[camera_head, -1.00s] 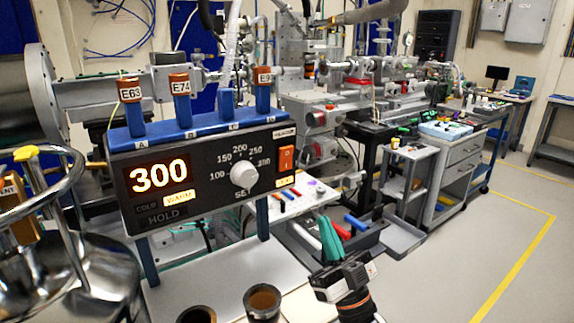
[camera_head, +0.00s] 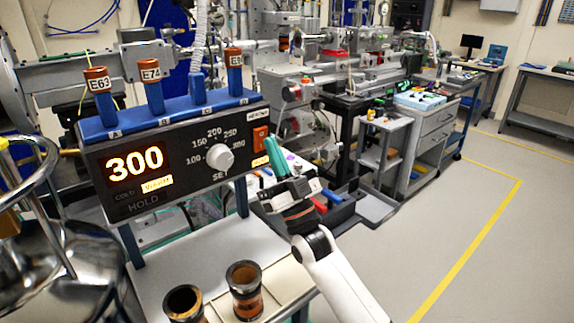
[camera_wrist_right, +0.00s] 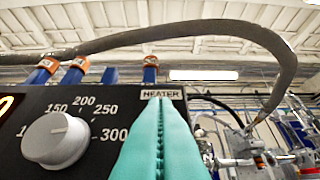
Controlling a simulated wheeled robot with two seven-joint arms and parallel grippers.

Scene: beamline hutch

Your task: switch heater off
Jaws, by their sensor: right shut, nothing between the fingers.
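The heater control box (camera_head: 178,178) is black with a blue rack on top. Its display reads 300, and a yellow "WARM" sign is lit below. The orange heater switch (camera_head: 260,138) is at the right end of its front. The dial (camera_head: 219,157) is left of the switch. My right gripper (camera_head: 271,149) has teal fingers, shut and empty, with tips just below and right of the switch; contact cannot be told. In the wrist view the shut fingers (camera_wrist_right: 163,112) rise in front of the "HEATER" label (camera_wrist_right: 161,94) and hide the switch. My left gripper is not in view.
Orange-capped tubes (camera_head: 151,85) stand in the blue rack. Two amber vessels (camera_head: 245,290) stand on the white bench below. A shiny metal vessel (camera_head: 60,270) is at left. A grey tray (camera_head: 335,212) lies behind my right gripper. Floor at right is clear.

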